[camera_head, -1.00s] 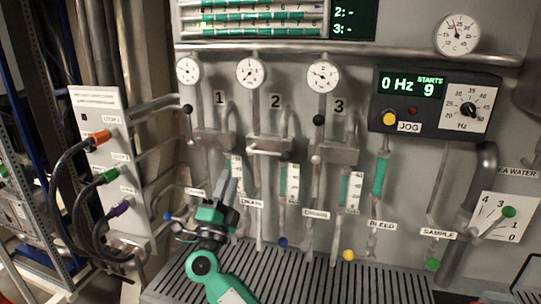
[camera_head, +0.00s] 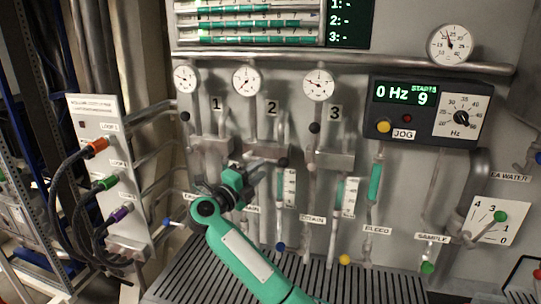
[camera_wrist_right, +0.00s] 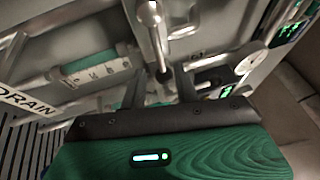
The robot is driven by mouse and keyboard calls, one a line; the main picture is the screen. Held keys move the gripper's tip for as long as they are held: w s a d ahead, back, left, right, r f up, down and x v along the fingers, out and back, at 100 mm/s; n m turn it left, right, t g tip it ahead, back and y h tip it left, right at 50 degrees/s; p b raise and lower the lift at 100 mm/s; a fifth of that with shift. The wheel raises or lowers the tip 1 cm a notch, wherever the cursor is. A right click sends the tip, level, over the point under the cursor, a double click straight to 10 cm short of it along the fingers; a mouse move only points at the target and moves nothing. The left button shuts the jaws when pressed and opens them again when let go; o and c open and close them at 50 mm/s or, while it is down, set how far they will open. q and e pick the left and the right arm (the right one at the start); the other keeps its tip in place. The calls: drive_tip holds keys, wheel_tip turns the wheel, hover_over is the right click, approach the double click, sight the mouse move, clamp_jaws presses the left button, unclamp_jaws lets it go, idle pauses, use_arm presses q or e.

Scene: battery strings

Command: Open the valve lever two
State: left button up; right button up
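Valve lever two, with its dark knob (camera_head: 283,162), is on the panel below the number 2. It points to the right, unlike the levers of 1 and 3, whose knobs are up. In the right wrist view a silver rod (camera_wrist_right: 155,38) runs down to a dark knob (camera_wrist_right: 163,75) between the fingertips. My right gripper (camera_head: 260,172) is beside lever two, just below its valve body. In the wrist view my right gripper (camera_wrist_right: 162,88) has its fingers spread with a gap around the knob; contact cannot be told. My left gripper is not in view.
Lever three's knob (camera_head: 314,128) and lever one's knob (camera_head: 185,116) stand to either side. Sight tubes (camera_head: 288,188) and thin pipes are close to the right of my gripper. A slatted grate (camera_head: 350,285) lies below. Cable plugs (camera_head: 97,147) are at the left.

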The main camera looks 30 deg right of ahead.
sight(270, 161)
drive_tip(key=p+x, duration=0.1)
drive_tip(key=x, duration=0.3)
drive_tip(key=shift+d+r, duration=0.2)
drive_tip(key=shift+d, duration=0.1)
drive_tip(key=shift+w+d+p, duration=0.25)
drive_tip(key=shift+d+p, duration=0.15)
drive_tip(key=shift+d, duration=0.3)
drive_tip(key=shift+c, duration=0.4)
clamp_jaws()
